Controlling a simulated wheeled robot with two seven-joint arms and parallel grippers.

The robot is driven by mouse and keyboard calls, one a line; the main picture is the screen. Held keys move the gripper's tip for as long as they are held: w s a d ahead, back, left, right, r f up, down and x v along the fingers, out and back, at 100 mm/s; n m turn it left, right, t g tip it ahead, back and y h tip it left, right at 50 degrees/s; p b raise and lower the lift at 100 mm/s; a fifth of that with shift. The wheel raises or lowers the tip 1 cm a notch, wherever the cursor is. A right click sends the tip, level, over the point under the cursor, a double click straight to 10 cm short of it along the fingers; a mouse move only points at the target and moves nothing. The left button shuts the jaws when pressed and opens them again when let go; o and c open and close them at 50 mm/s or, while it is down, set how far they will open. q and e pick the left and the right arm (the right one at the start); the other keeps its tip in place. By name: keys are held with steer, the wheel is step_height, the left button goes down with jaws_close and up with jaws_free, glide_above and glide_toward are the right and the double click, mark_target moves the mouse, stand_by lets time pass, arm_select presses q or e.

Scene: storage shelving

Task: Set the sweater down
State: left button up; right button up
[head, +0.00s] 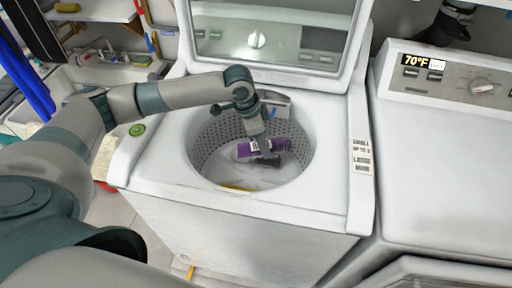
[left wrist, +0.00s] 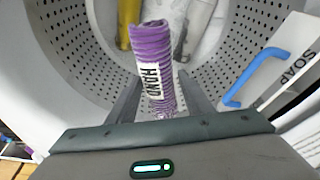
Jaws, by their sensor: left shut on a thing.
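The sweater (head: 272,149) is a rolled purple ribbed knit with a white label. My left gripper (head: 262,140) is shut on it, inside the open drum of the top-load washer (head: 209,160). In the left wrist view the sweater (left wrist: 152,45) stands lengthwise between the two fingers of my left gripper (left wrist: 160,100), its label reading "HAND" toward me. The drum wall (left wrist: 75,40) curves around it. I cannot tell whether the sweater touches the drum floor.
A yellow item (head: 236,187) lies low in the drum. A soap box (left wrist: 290,75) with a blue handle shows at the right of the wrist view. The washer lid (head: 265,35) stands open behind. A second white machine (head: 450,150) is to the right, a sink (head: 90,80) to the left.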

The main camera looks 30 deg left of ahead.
arm_select(q)
steer(key=s+d+r+n+y, duration=0.1)
steer(key=r+n, duration=0.4)
steer(key=r, duration=0.3)
steer(key=s+d+r+n+t+y, duration=0.1)
steer(key=d+r+n, duration=0.1)
steer(key=r+n, duration=0.3)
steer(key=shift+s+d+r+n+y, duration=0.25)
steer(key=shift+s+r+n+y, duration=0.1)
steer(key=shift+r, duration=1.4)
steer(key=shift+d, duration=0.1)
